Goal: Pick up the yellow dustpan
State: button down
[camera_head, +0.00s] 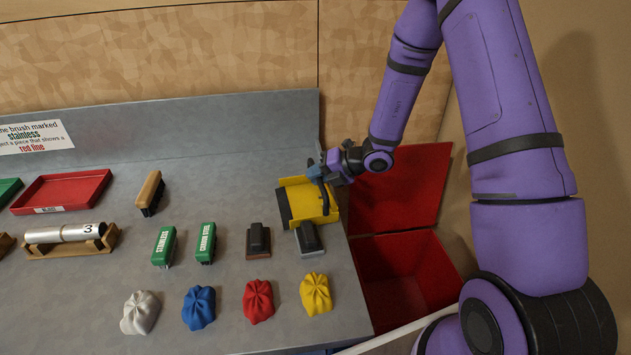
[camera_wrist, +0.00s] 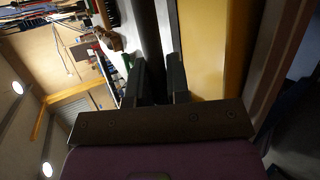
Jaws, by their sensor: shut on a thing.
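The yellow dustpan (camera_head: 297,201) is at the right end of the grey bench, with a dark edge on its left side. My gripper (camera_head: 318,174) is at its upper right part and is shut on it; the exact grip point is hard to make out. In the wrist view my two dark fingers (camera_wrist: 160,80) are close together, and a broad yellow surface (camera_wrist: 210,45) lies just right of them. I cannot tell whether the dustpan touches the bench or hangs a little above it.
A dark block on a grey base (camera_head: 308,238) sits just below the dustpan, with another dark block (camera_head: 258,240) to its left. A yellow cloth (camera_head: 315,294) lies nearer. An open red bin (camera_head: 405,268) stands off the bench's right edge.

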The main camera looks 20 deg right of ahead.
notch_tip(320, 180, up, 16)
jog(key=shift+f, duration=0.2)
dwell(1.3)
dwell(0.3)
